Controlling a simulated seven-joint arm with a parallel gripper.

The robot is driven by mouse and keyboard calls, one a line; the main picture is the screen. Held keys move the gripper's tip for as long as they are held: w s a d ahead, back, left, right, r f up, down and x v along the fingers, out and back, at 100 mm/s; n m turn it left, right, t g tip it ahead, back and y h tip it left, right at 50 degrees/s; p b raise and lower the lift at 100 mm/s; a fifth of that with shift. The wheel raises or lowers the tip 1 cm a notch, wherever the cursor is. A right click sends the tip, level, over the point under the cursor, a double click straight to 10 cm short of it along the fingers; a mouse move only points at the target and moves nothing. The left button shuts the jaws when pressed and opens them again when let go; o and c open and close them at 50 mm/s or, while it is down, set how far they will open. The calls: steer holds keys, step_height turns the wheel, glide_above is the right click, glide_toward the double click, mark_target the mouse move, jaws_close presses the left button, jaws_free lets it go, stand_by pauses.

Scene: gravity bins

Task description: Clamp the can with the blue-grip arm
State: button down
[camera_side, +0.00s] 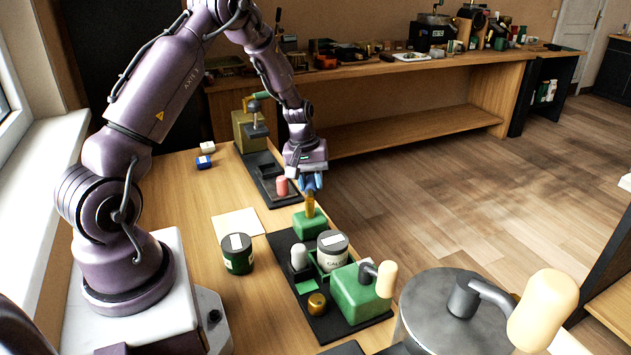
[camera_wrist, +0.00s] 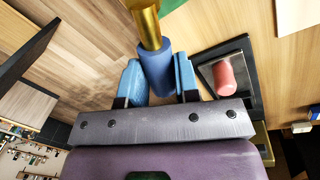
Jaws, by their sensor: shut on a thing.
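A pale can with a dark top (camera_side: 332,252) stands in a green holder on a black base (camera_side: 285,268). A green block (camera_side: 309,225) stands at the back end of that base. A brass arm (camera_side: 310,206) stands up from this block to a blue grip; the arm (camera_wrist: 146,25) and its blue grip (camera_wrist: 155,72) also show in the wrist view. My gripper (camera_side: 311,183) is shut on the blue grip, with a light-blue finger on each side (camera_wrist: 157,80). The arm's far end is out of the wrist view.
A green block with a cream knob (camera_side: 360,292) stands at the base's front end. A dark green can (camera_side: 237,254) stands left of the base. A pink cylinder (camera_side: 282,186) stands on another black base behind. White paper (camera_side: 238,224) lies on the table.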

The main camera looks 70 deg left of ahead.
steer(key=shift+s+a+n, duration=0.1)
steer(key=shift+s+n, duration=0.15)
steer(key=shift+n, duration=0.35)
steer(key=shift+s, duration=0.1)
steer(key=c, duration=0.8)
jaws_free()
steer(key=shift+c, duration=0.2)
step_height(320, 180, up, 13)
steer(key=s, duration=0.1)
steer(key=shift+s+a, duration=0.3)
